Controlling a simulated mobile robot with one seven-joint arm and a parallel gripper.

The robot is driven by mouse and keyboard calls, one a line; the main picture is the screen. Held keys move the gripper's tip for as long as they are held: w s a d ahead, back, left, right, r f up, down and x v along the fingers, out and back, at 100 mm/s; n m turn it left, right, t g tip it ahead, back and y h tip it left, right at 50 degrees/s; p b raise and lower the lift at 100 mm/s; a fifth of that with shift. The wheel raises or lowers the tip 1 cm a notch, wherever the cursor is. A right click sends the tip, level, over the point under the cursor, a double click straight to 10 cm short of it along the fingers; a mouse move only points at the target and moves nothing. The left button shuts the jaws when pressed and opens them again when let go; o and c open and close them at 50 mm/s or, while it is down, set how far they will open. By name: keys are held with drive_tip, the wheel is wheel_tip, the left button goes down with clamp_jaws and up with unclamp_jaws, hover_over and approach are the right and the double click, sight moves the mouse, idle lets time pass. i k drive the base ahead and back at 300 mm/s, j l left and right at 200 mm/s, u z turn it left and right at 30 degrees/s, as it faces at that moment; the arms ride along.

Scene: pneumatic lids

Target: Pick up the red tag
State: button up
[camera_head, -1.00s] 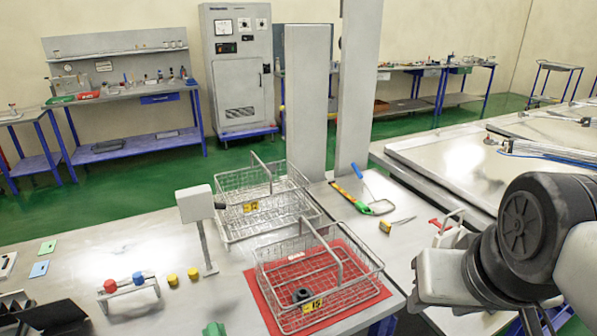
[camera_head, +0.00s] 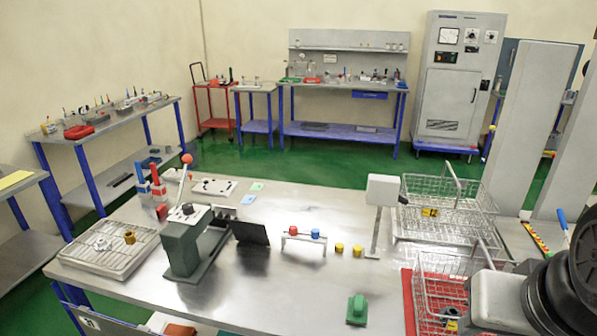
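I cannot make out a red tag in this view. A small green tag (camera_head: 257,187) and a light blue tag (camera_head: 248,199) lie flat on the metal bench (camera_head: 300,215), behind the lever press. Part of my dark and grey arm fills the lower right corner, over the right basket. My gripper's fingers are not visible.
A lever press (camera_head: 188,240) and a metal grate tray (camera_head: 108,250) stand on the left. A grey post (camera_head: 378,215) and wire baskets (camera_head: 445,212) stand right. A green part (camera_head: 357,309) lies in front.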

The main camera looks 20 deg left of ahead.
sight(162, 210)
drive_tip(key=u, duration=1.65)
drive_tip(key=z, duration=1.9)
drive_tip(key=u, duration=1.95)
drive_tip(key=i+j+z, duration=0.15)
drive_tip(key=z, duration=0.3)
drive_tip(key=i+j+z, duration=0.1)
drive_tip(key=j+z, duration=0.2)
drive_tip(key=z, duration=0.2)
drive_tip(key=i+j+z, duration=0.2)
drive_tip(key=j, duration=0.35)
drive_tip(key=j+z, duration=0.25)
drive_tip(key=j, duration=0.3)
